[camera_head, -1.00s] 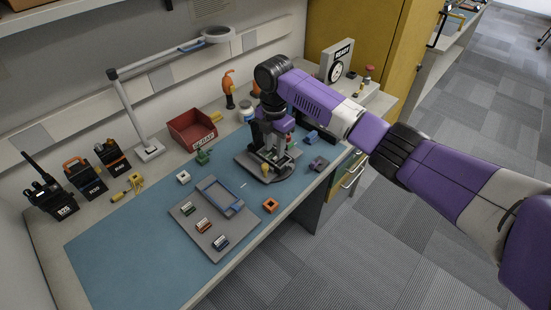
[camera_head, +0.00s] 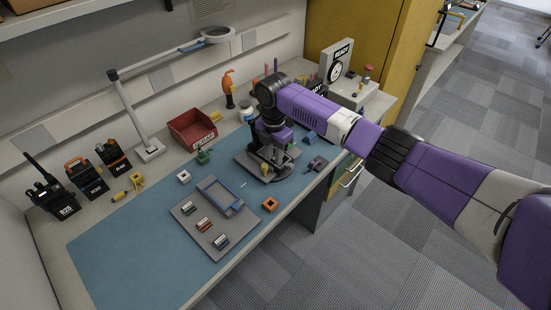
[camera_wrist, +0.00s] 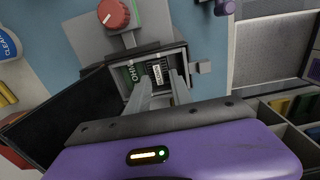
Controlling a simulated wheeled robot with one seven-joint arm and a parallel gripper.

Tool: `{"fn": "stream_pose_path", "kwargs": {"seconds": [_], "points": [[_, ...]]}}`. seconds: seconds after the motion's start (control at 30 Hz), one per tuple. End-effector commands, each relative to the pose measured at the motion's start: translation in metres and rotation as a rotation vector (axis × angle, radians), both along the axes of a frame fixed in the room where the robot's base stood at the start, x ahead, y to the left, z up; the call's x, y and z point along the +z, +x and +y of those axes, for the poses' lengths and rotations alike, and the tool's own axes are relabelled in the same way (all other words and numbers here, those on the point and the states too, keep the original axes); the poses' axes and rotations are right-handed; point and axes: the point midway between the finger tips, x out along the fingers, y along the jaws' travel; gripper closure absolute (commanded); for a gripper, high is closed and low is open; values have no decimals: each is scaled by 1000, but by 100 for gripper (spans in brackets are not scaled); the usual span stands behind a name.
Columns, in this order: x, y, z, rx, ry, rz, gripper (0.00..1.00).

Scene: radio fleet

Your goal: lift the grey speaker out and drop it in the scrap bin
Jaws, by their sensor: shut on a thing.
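My gripper (camera_head: 268,158) is low over the dark round-based fixture (camera_head: 250,160) on the blue mat, and its arm hides most of that fixture. In the wrist view its two fingers (camera_wrist: 163,80) reach into an open dark housing with a green strip. They are shut on what looks like the grey speaker (camera_wrist: 156,66), a small ribbed grey part with a pale label. How deep it sits is hard to tell. The scrap bin (camera_head: 184,127), a red open tray with a white label, stands at the back of the bench, left of my gripper.
A red knob (camera_wrist: 114,13) sits beside the housing. A grey parts tray (camera_head: 188,220) lies front left of the fixture. A lamp (camera_head: 136,115) and several radios (camera_head: 86,180) stand at the left. A drawer unit (camera_head: 349,178) is below the bench at right.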

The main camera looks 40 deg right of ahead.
Motion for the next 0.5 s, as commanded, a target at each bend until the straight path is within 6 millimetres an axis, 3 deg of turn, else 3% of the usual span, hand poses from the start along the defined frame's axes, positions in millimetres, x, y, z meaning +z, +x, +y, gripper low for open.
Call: {"fn": "stream_pose_path", "kwargs": {"seconds": [0.27, 0.5], "points": [[12, 1, 0, 0, 0, -3, 100], [54, 2, 0, 1, -1, -5, 100]]}}
